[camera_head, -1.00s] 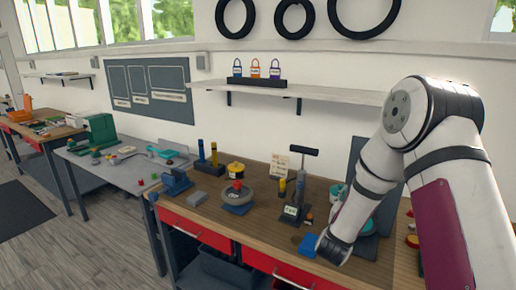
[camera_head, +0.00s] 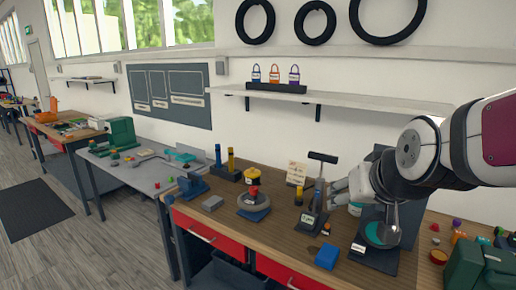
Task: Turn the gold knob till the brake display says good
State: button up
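A scooter-like stand with a black T-shaped handle (camera_head: 322,158) stands upright on the wooden bench. A small pale green display (camera_head: 308,218) sits on a dark base at its foot; its text is too small to read. A small brownish-gold piece beside the display (camera_head: 326,228) may be the gold knob, but I cannot be sure. My gripper (camera_head: 338,188) reaches in from the right, pointing left, close to the upright of the stand at mid height. I cannot tell whether it touches the stand. Its fingers are too small to judge.
A blue block (camera_head: 326,256) lies near the bench's front edge. A dark stand with a teal disc (camera_head: 380,233) is under my arm. A note card (camera_head: 297,173) stands behind.

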jog(key=s+f+g, duration=0.1)
jog(key=s+g, duration=0.2)
jog(key=s, duration=1.4)
jog(key=shift+s+d+n+g, duration=0.4)
jog(key=shift+d, duration=0.05)
